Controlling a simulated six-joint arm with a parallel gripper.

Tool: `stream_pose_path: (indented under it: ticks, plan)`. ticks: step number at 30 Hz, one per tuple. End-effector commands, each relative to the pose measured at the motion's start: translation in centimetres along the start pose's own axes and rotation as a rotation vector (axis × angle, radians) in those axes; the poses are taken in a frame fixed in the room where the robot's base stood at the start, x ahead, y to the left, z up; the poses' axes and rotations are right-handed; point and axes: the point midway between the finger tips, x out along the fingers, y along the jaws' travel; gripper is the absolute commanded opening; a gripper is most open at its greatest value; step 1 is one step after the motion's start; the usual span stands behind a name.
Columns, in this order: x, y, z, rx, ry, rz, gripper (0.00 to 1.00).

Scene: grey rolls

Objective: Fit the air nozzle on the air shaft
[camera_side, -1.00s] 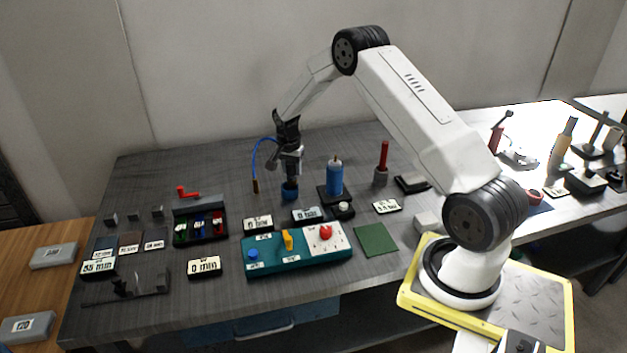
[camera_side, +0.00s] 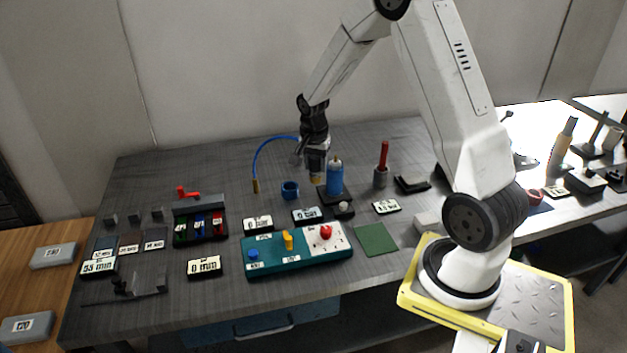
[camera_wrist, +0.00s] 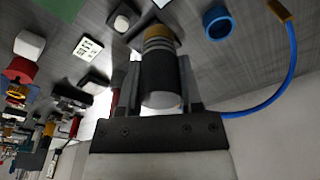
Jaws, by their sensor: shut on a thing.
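My gripper (camera_side: 314,158) is shut on a dark cylinder with a tan and grey ringed end, apparently the air nozzle (camera_wrist: 158,70); its tan tip shows just below the fingers in the side view (camera_side: 316,178). A blue hose (camera_side: 262,157) arcs left from the gripper to a brass end. A blue cylinder with a pale narrow tip (camera_side: 335,177), possibly the air shaft, stands upright on a black base. The held piece is just left of its top in the side view; contact cannot be told. In the wrist view the blue cylinder is not visible.
An empty-looking blue cup (camera_side: 290,190) stands left of the black base. A red post in a grey holder (camera_side: 381,165) stands to the right. A teal control box (camera_side: 297,252), label plates and a green square (camera_side: 375,240) lie in front.

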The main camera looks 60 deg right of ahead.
Motion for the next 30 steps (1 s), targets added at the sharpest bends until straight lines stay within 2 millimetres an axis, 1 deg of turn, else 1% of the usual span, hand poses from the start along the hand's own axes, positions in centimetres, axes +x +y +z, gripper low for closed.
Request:
stream_pose_path:
  ticks: [3, 7, 24, 28, 30]
  plan:
    - [-0.41, 0.57, 0.32, 0.000, 0.001, -0.001, 0.00]
    - [-0.58, 0.86, 0.50, 0.000, 0.001, -0.002, 0.00]
    - [-0.61, 0.93, 0.57, 0.000, 0.001, -0.001, 0.00]
    - [-0.71, 0.92, 0.32, 0.001, 0.001, -0.001, 0.00]
    - [-0.89, 0.91, -0.12, 0.001, 0.002, 0.000, 0.00]
